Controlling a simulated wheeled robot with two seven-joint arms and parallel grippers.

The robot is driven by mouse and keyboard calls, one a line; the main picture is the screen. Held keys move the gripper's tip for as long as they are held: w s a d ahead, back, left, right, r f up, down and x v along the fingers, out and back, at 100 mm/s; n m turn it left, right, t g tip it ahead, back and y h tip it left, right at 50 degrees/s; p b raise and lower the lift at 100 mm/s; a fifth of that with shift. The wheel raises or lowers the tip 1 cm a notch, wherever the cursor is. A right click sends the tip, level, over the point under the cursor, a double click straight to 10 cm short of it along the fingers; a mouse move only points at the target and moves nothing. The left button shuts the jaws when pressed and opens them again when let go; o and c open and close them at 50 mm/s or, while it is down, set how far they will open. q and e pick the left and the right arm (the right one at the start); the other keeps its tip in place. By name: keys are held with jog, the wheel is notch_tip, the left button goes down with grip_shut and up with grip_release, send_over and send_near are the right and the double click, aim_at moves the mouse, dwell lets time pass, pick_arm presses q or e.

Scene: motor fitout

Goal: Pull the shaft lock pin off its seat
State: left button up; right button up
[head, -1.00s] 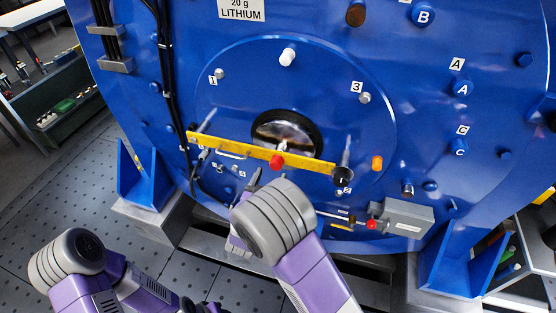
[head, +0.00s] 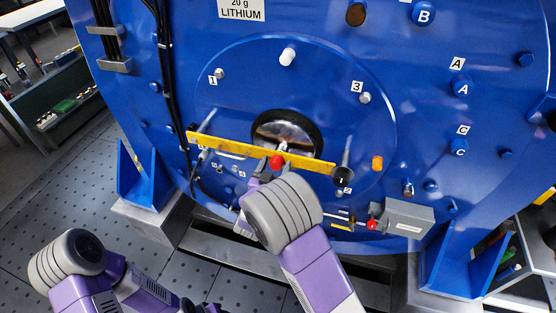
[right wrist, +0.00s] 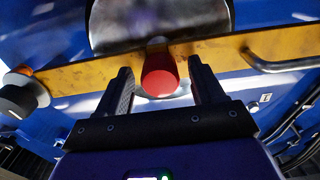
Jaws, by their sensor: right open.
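The shaft lock pin shows as a red-headed knob (head: 276,162) at the middle of a yellow bar (head: 225,144) that crosses the front of the silver shaft end (head: 285,130). In the right wrist view the red knob (right wrist: 159,76) sits between the two fingers of my open right gripper (right wrist: 160,82), with a gap to each finger. In the head view my right gripper (head: 263,168) reaches up to the knob from below, partly hidden by its own wrist. My left gripper is out of view; only part of its arm shows at lower left.
The bar has a handle (head: 233,155) at its left and a black knob (head: 342,179) near its right end. A grey box (head: 405,217) with a red button is lower right. The blue housing (head: 330,80) fills the background. Black cables run down its left side.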

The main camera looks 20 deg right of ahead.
dwell(0.7)
grip_shut()
jog(key=shift+s+a, duration=0.1)
jog(key=shift+a, duration=0.05)
jog(key=shift+v, duration=2.85)
jog(key=shift+s, duration=0.1)
jog(key=shift+s+a, duration=0.4)
jog(key=shift+s, duration=0.15)
